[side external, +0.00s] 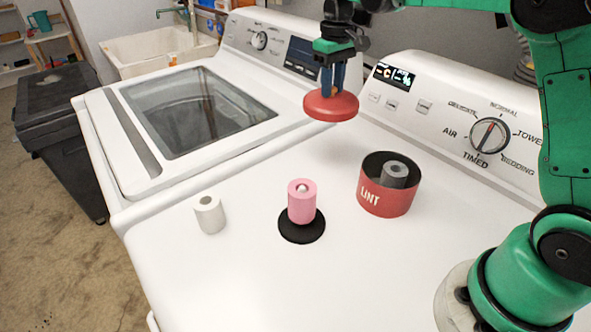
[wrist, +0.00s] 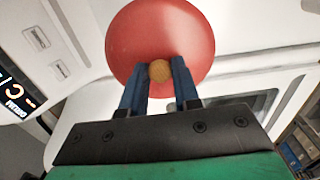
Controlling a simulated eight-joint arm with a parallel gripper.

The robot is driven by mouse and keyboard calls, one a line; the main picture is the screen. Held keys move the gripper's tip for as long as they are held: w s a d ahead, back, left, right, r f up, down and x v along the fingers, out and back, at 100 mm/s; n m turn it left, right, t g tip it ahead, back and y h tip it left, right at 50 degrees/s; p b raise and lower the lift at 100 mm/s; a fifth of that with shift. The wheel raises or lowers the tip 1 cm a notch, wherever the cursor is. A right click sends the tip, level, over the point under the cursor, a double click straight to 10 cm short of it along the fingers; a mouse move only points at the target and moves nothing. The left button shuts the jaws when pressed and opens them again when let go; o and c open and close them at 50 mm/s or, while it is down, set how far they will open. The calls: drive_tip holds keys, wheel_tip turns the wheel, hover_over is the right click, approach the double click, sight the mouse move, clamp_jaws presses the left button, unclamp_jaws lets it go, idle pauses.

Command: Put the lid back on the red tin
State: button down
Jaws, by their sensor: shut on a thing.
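The red tin (side external: 385,199), marked LINT, stands upright and open-topped on the white dryer top. A grey roll (side external: 395,173) is inside it. My gripper (side external: 331,92) is shut on the knob of the round red lid (side external: 331,106) and holds it in the air, behind and left of the tin in the side view. In the wrist view, the lid (wrist: 160,35) fills the top middle, with its tan knob (wrist: 159,71) between my two blue fingers. The underside of the lid is hidden.
A pink roll (side external: 302,205) stands on a black round base (side external: 302,233) left of the tin. A white roll (side external: 209,214) stands farther left on the dryer top (side external: 250,290). The dryer's control panel (side external: 450,120) rises behind the tin. The front of the top is clear.

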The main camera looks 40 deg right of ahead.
sight(334, 88)
wheel_tip(334, 88, up, 5)
drive_tip(key=shift+f, duration=0.15)
drive_tip(key=shift+s+r, duration=0.15)
drive_tip(key=shift+r, duration=0.4)
drive_tip(key=s+f, duration=0.3)
drive_tip(key=s, duration=0.5)
drive_tip(key=s+f, duration=0.3)
drive_tip(key=s, duration=0.5)
drive_tip(key=shift+w+a+f, duration=0.1)
drive_tip(key=shift+w+f, duration=0.05)
drive_tip(key=shift+f, duration=2.7)
drive_tip(key=shift+f, duration=0.2)
drive_tip(key=shift+c, duration=0.4)
unclamp_jaws()
